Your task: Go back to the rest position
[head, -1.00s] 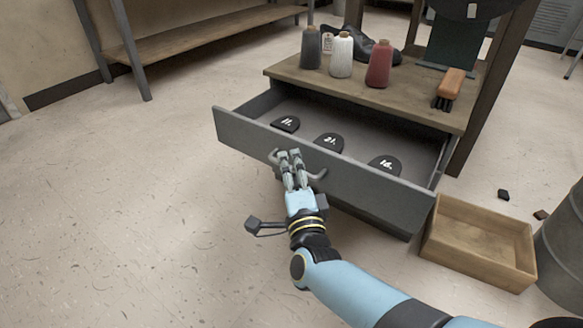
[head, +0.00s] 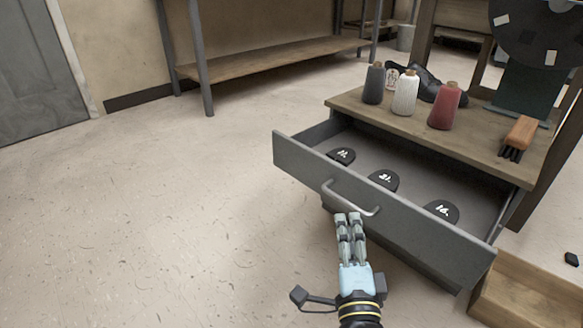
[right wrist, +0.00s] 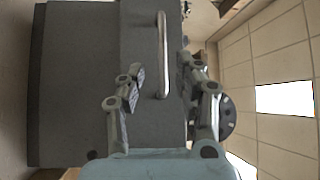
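My right gripper (head: 348,217) is just in front of the open drawer (head: 285,152), near its curved metal handle (head: 372,211). The right wrist view shows its two fingers (right wrist: 161,72) apart, with the handle (right wrist: 162,35) ahead of the gap and nothing held. The drawer is pulled out of the wooden bench (head: 455,137). Inside it lie black sole pieces marked 11 (head: 341,156), 21 (head: 383,180) and 16 (head: 441,212). My left gripper is not in view.
A wooden crate (head: 525,297) is on the floor at lower right. The floor (head: 170,210) to the left is clear.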

